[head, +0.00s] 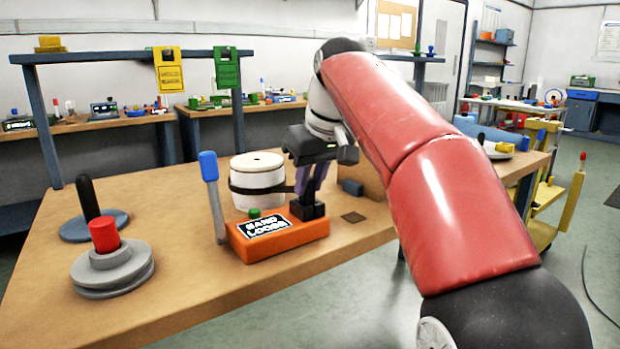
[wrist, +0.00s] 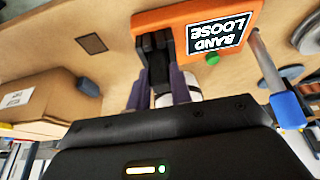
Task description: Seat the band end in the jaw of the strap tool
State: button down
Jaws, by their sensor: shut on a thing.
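The orange strap tool (head: 285,240), labelled "BAND LOOSE", lies on the workbench; it also shows in the wrist view (wrist: 192,16). Its black jaw (head: 308,210) is at the right end, and a blue-tipped lever (head: 209,166) rises at the left. A white drum (head: 257,170) stands behind it with a black band (head: 245,190) around it. My gripper (head: 308,188) points down right above the jaw. In the wrist view its purple fingers (wrist: 160,88) are shut on a dark piece, the band end. Where the band end meets the jaw is hard to tell.
A grey disc weight with red knob (head: 103,236) and a dark-handled disc (head: 90,215) stand at the left. A cardboard box (wrist: 38,100) and small dark block (head: 352,187) are right of the gripper. A dark square (head: 354,217) marks bare bench near the tool.

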aim_at(311, 182)
jog(key=shift+f+b, duration=0.5)
jog(key=shift+f, duration=0.3)
jog(key=c, duration=1.2)
grip_release()
jog(key=shift+r, duration=0.1)
jog(key=shift+o, duration=0.2)
jog(key=p+v, duration=0.2)
jog(key=v, duration=0.4)
jog(key=shift+r+p, duration=0.3)
jog(key=shift+r, duration=0.05)
jog(key=shift+s+d+r, duration=0.2)
jog(key=shift+s+r, duration=0.1)
jog(key=shift+r, duration=0.2)
